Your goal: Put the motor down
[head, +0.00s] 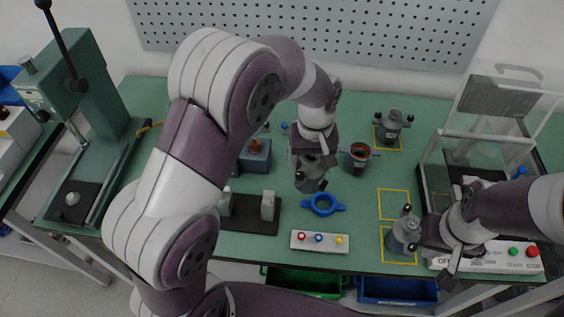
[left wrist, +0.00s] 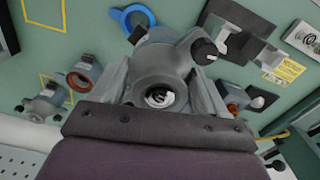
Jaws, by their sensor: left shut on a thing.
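My left gripper (head: 312,162) is shut on a grey motor (head: 310,182) above the green table, just up and left of a blue ring with two handles (head: 322,204). In the left wrist view the held motor (left wrist: 160,72) sits between the fingers, its round end facing the camera, with the blue ring (left wrist: 133,18) beyond it. Whether the motor touches the table is unclear. My right gripper (head: 428,236) is beside another grey motor (head: 404,234) in the front yellow square; its fingers are too small and hidden to read.
The middle yellow square (head: 394,204) is empty. A grey motor (head: 390,124) stands in the back square. An open housing with a brown inside (head: 358,158) is nearby. A button box (head: 320,242), black fixture (head: 250,212), green press (head: 85,100) and clear-guarded tester (head: 485,140) surround the area.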

